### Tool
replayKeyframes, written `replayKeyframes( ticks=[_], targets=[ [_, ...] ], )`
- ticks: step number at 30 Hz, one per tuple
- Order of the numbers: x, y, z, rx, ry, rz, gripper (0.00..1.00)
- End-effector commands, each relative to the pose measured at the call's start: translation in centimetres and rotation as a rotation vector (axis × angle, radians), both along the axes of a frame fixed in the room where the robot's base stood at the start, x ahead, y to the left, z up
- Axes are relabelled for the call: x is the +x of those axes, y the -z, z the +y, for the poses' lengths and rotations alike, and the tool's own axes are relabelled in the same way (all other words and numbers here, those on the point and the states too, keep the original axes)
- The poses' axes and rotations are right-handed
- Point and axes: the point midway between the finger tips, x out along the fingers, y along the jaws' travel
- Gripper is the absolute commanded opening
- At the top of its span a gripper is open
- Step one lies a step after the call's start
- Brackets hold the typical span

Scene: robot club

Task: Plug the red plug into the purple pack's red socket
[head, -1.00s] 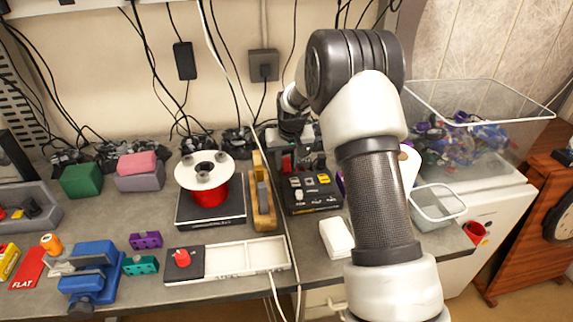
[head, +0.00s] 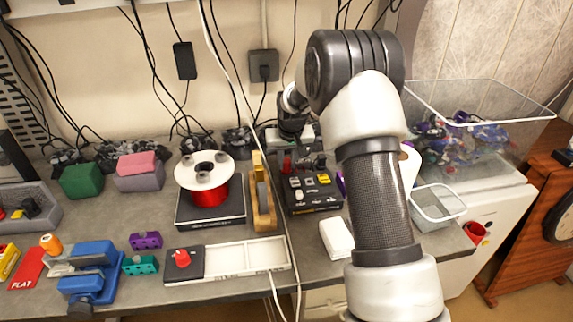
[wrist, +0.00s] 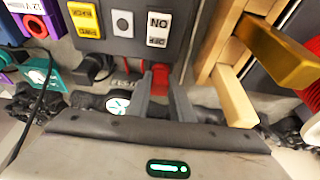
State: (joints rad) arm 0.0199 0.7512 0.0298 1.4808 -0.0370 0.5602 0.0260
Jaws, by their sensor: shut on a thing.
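My gripper (wrist: 163,98) is shut on the red plug (wrist: 160,76), which shows between the fingertips in the wrist view. In the head view the red plug (head: 287,161) is a small red shape behind the black switch box, below my wrist. The purple pack (wrist: 5,54) is at the upper left of the wrist view, cut off by the frame edge, with a pale label. A red ring-shaped socket (wrist: 35,26) shows beside it. The plug is apart from this socket. In the head view my arm hides nearly all of the purple pack.
The black switch box (head: 313,193) stands close by the gripper. A teal thing (wrist: 42,72) lies below the socket in the wrist view. Dark cables lie along the wall.

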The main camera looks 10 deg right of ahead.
Motion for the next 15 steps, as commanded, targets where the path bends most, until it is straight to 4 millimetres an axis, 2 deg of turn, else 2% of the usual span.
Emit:
replayKeyframes(
  ticks=[15],
  targets=[
    [0.02,-1.1,0.0,0.0,0.0,-0.001,0.0]
  ],
)
